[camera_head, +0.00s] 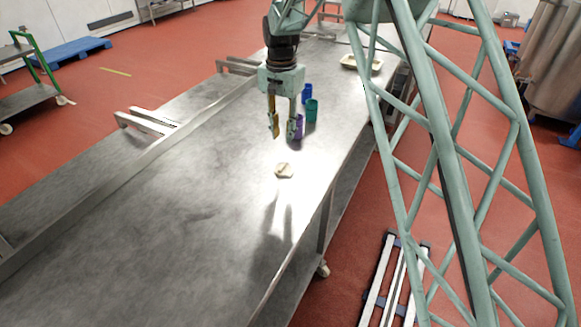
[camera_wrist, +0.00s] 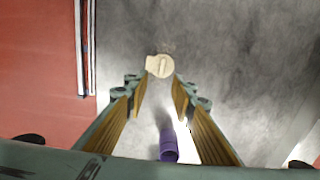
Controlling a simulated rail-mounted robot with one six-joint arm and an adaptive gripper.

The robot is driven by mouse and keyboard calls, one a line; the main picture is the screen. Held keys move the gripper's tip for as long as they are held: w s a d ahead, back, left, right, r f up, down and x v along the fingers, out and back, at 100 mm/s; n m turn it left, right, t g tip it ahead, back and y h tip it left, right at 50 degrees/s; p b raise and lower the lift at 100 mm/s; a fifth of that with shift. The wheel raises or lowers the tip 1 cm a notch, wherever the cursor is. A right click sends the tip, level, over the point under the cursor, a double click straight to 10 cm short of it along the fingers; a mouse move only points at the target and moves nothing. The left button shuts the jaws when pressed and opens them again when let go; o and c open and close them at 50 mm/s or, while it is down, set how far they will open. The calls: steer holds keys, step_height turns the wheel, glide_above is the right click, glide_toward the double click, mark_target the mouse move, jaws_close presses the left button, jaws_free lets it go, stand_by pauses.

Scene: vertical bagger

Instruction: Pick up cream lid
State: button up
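The cream lid (camera_head: 284,170) is a small round disc with a raised bar across its top. It lies flat on the metal table, in a bright patch of light. In the wrist view the lid (camera_wrist: 160,66) shows just beyond the fingertips, close to the line between them. My gripper (camera_head: 282,134) is open and empty, pointing down above the table, behind the lid in the head view. In the wrist view its two fingers (camera_wrist: 159,82) stand apart with nothing between the tips.
A purple cup (camera_head: 299,127) stands close by my gripper, partly hidden by a finger; teal (camera_head: 311,111) and blue (camera_head: 306,93) cups stand behind it. A cream tray (camera_head: 361,63) lies at the table's far end. The metal table (camera_head: 150,235) is bare in front of the lid.

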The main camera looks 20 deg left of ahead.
steer(key=shift+w+a+f, duration=0.2)
steer(key=shift+w+f, duration=0.05)
steer(key=shift+f, duration=0.25)
steer(key=shift+f, duration=0.15)
glide_above(282, 166)
steer(key=shift+d+f, duration=0.15)
steer(key=shift+f, duration=4)
steer(key=shift+f, duration=2.6)
jaws_close()
